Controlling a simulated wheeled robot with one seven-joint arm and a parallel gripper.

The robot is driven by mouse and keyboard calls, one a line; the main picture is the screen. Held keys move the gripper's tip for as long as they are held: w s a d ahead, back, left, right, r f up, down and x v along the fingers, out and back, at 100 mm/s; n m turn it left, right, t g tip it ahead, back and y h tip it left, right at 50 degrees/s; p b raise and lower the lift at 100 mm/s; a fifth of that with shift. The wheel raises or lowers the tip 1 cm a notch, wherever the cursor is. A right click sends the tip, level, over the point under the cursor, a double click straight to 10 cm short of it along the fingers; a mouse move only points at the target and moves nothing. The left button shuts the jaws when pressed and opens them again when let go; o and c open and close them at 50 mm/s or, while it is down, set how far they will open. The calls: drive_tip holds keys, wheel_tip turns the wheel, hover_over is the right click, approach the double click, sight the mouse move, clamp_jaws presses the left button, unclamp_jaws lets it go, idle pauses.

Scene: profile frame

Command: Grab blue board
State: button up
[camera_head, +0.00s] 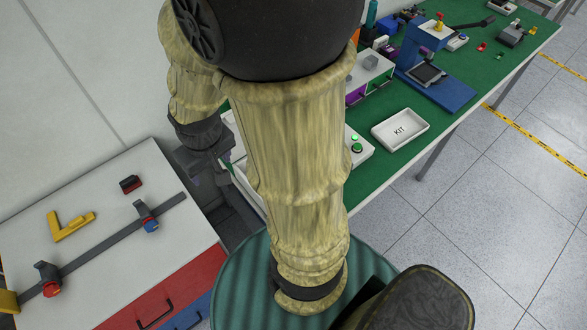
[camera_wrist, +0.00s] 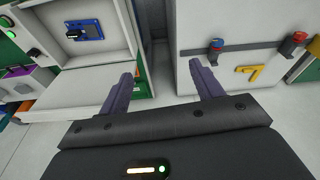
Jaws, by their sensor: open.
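A small blue board (camera_wrist: 85,31) with a black part on it shows in the wrist view at upper left, inside a white box-like fixture (camera_wrist: 60,95). My gripper (camera_wrist: 165,78) is open, with its two purple fingers spread apart and nothing between them. The board lies beyond and to the left of the left finger, apart from it. In the head view my gripper (camera_head: 205,172) shows only in part beside the white fixture, and my own arm covers the area where the board would be.
A white cabinet top (camera_head: 110,215) at left carries a yellow bracket (camera_head: 70,226) and a dark rail with clamps. The green table (camera_head: 385,155) holds a white KIT tray (camera_head: 400,129) and a blue-based device (camera_head: 437,88). A narrow gap separates cabinet and fixture.

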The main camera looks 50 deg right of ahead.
drive_tip(key=d+f+m+b, duration=0.1)
drive_tip(key=d+f+b, duration=0.3)
drive_tip(key=d, duration=1.1)
drive_tip(key=d+f+m+b, duration=0.1)
drive_tip(key=d+f+b, duration=0.3)
drive_tip(key=d+f, duration=0.5)
drive_tip(key=d, duration=0.6)
drive_tip(key=shift+f+g, duration=0.35)
drive_tip(key=shift+g, duration=0.05)
drive_tip(key=shift+d, duration=0.1)
drive_tip(key=f, duration=0.4)
drive_tip(key=w+f+b, duration=0.1)
drive_tip(key=f, duration=0.7)
drive_tip(key=shift+w+d+b, duration=0.2)
drive_tip(key=shift+w+b, duration=0.1)
drive_tip(key=shift+b, duration=0.05)
